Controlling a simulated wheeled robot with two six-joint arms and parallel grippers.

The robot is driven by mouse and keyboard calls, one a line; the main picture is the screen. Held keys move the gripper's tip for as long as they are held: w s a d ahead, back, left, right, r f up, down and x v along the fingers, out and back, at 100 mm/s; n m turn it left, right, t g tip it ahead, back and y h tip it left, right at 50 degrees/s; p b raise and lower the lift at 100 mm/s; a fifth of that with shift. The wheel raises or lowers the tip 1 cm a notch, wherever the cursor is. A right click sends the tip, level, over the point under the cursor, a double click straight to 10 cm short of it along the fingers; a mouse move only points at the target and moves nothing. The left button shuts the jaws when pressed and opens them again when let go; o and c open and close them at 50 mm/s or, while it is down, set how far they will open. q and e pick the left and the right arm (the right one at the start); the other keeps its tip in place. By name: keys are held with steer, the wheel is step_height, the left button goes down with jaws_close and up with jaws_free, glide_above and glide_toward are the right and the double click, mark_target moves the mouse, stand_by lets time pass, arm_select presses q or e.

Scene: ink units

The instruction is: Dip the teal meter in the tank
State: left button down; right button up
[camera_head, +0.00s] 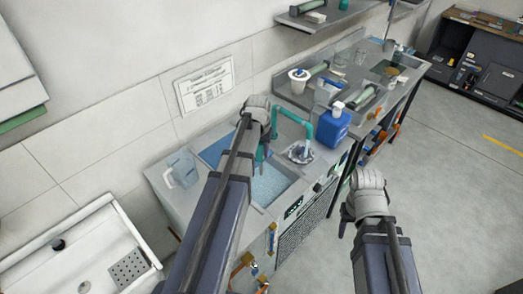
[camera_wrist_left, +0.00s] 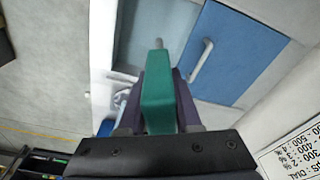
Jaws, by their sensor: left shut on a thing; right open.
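The teal meter (camera_wrist_left: 158,95) is a long block with a grey tip, held between the fingers of my left gripper (camera_head: 262,152). In the head view only a little teal shows under the gripper. The tank (camera_head: 284,196) is a sink-like basin with blue walls and pale blue speckled contents, set in the grey counter. My left gripper is over the tank's far side, and my forearm hides part of the basin. I cannot tell whether the meter's tip touches the contents. My right gripper (camera_head: 365,205) is open and empty, over the floor right of the counter.
A teal tap (camera_head: 304,123) arches beside the left gripper. A blue bottle (camera_head: 331,125) with a white top stands right of it. A clear jug (camera_head: 183,169) stands left of the tank. A wall notice (camera_head: 205,84) hangs behind.

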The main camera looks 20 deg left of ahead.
mark_target(262, 173)
arm_select(q)
steer(key=shift+f+b, duration=6.45)
steer(key=shift+f, duration=0.15)
steer(key=shift+r, duration=0.1)
step_height(262, 173, up, 12)
steer(key=p, duration=1.2)
steer(key=shift+r+p, duration=0.25)
steer(key=shift+p, duration=0.1)
steer(key=shift+f, duration=0.15)
